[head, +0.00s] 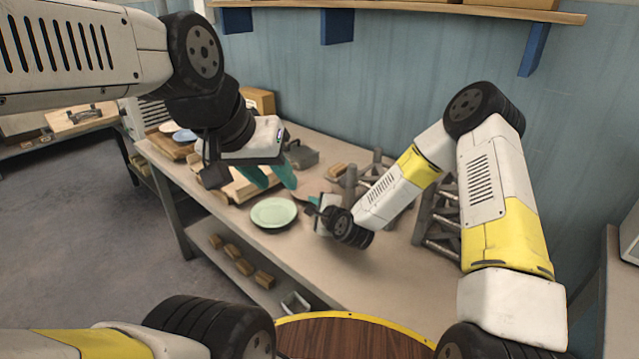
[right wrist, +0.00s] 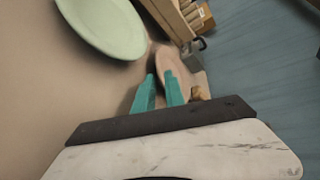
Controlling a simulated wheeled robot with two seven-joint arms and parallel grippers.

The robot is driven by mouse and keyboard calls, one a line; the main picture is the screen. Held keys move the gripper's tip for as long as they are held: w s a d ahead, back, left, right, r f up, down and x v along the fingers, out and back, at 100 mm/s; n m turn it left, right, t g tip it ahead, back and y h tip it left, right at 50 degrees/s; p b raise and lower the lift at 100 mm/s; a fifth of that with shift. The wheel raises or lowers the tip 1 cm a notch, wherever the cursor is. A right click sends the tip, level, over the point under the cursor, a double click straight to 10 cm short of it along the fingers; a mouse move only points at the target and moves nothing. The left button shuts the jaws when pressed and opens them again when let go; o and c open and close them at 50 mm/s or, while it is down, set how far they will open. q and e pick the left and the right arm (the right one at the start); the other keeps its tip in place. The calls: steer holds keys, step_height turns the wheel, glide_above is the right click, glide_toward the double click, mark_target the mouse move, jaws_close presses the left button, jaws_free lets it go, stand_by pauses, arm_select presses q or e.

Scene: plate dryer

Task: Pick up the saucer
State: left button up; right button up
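A pale green round saucer (head: 273,212) lies near the table's front edge, left of my right gripper. It also shows at the top left of the right wrist view (right wrist: 108,24), partly cut off. My right gripper (head: 308,204) points toward it from the right. Its two teal fingers (right wrist: 159,90) are apart with nothing between them, and the saucer lies beside them, not touching. My left gripper (head: 270,176) hangs above the table behind the saucer. Its teal fingers are spread and empty.
A grey metal rack (head: 440,222) stands on the right of the table, partly behind my right arm. More plates (head: 184,136) lie at the table's left end. A pinkish flat thing (right wrist: 172,66) shows beyond my right fingers. The front right tabletop is clear.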

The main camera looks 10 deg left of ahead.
mark_target(304, 200)
steer(key=x, duration=0.7)
steer(key=shift+w+a+f, duration=0.2)
steer(key=shift+a+f, duration=0.05)
steer(key=shift+a, duration=0.1)
steer(key=shift+c, duration=0.4)
jaws_close()
stand_by(0.9)
